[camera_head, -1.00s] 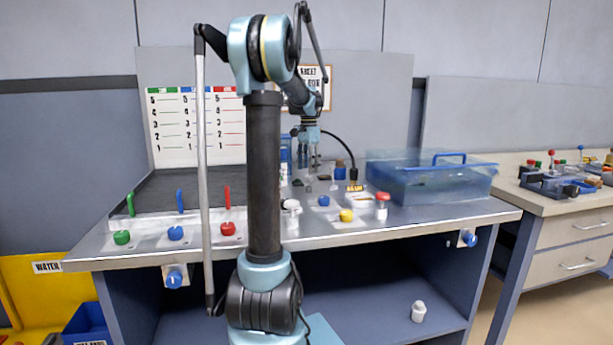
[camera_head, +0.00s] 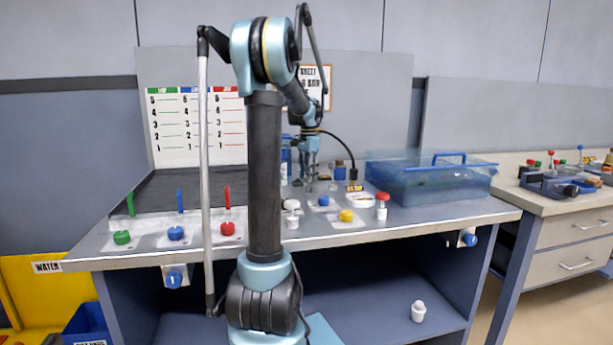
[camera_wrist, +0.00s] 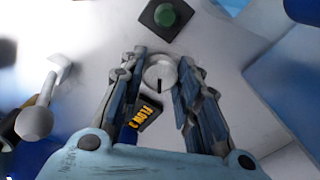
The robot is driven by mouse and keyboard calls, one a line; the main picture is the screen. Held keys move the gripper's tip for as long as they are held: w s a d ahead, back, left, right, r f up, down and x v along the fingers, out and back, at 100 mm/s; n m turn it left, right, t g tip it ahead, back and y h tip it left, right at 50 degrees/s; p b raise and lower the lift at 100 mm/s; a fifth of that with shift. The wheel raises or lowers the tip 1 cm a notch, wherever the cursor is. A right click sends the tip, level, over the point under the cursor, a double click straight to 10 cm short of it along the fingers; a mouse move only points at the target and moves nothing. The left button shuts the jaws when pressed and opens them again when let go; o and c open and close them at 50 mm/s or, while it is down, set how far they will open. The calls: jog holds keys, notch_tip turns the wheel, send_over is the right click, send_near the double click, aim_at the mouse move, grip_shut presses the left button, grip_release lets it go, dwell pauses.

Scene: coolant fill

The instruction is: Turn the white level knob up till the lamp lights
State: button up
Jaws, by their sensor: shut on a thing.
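The white level knob (camera_wrist: 160,72) is a round disc with a dark pointer line, seen in the wrist view. The two fingers of my gripper (camera_wrist: 163,58) stand on either side of it and are shut on it. A dark green dome, which looks like the lamp (camera_wrist: 165,14), sits on a black square base beyond the knob and looks dull. A black label with yellow letters (camera_wrist: 148,112) lies beside the left finger. In the head view my gripper (camera_head: 310,184) points down at the bench top, and the knob under it cannot be made out.
A clear blue lidded tank (camera_head: 430,180) stands right of my gripper. A yellow knob (camera_head: 346,215), a blue knob (camera_head: 323,201) and a red-capped jar (camera_head: 382,206) are close by. In the wrist view a pale rounded lever (camera_wrist: 35,120) lies at the left.

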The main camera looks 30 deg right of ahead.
jog(key=shift+w+n, duration=0.1)
jog(key=shift+n, duration=0.2)
jog(key=o, duration=1.1)
jog(key=shift+c, duration=0.2)
notch_tip(320, 180, up, 12)
